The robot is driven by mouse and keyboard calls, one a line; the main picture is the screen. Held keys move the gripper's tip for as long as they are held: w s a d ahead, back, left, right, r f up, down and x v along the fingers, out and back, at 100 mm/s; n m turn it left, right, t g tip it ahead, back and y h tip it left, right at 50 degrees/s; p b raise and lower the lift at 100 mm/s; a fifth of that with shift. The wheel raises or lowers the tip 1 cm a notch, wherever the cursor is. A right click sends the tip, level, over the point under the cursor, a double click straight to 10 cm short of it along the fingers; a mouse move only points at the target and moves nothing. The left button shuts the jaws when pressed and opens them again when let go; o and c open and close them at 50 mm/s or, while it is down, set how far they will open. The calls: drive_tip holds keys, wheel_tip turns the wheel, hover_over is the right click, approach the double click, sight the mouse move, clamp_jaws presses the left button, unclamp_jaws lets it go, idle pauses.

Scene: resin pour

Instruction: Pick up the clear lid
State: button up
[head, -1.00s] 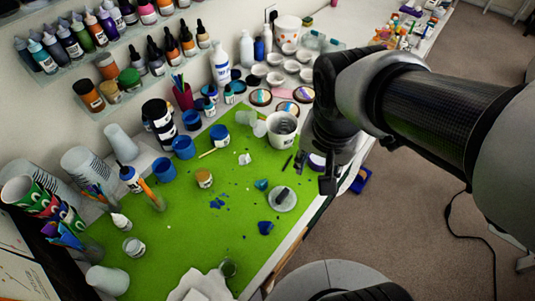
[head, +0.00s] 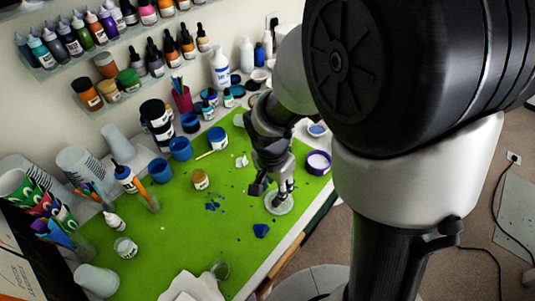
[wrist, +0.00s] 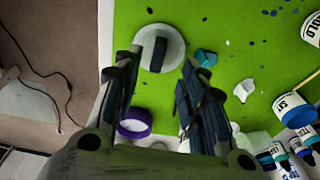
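A round, pale translucent disc that looks like the clear lid (head: 279,207) lies flat on the green mat near its front edge. A dark grey block or knob sits on it. In the wrist view the clear lid (wrist: 174,36) is at the top centre, just beyond and between my fingers. My gripper (head: 272,187) is over the lid in the head view, and hides part of it. In the wrist view my gripper (wrist: 160,62) has its fingers wide apart with nothing held. I cannot tell whether a fingertip touches the lid.
The green mat (head: 180,250) has a blue piece (head: 261,230) just in front of the lid and a teal piece (wrist: 206,57) beside it. A purple-rimmed round container (head: 318,163) stands to the right. Blue cups (head: 180,148) and a small jar (head: 200,179) stand left.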

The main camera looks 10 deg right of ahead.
drive_tip(key=f+b, duration=0.1)
drive_tip(key=f, duration=0.1)
drive_tip(key=d+f, duration=0.1)
drive_tip(key=f, duration=0.1)
drive_tip(key=f+b, duration=0.1)
drive_tip(key=f, duration=0.1)
drive_tip(key=shift+w+d+f+b, duration=0.15)
drive_tip(key=shift+w+f+b, duration=0.15)
drive_tip(key=shift+w+f, duration=0.1)
drive_tip(key=shift+r, duration=0.1)
drive_tip(key=shift+c, duration=0.3)
clamp_jaws()
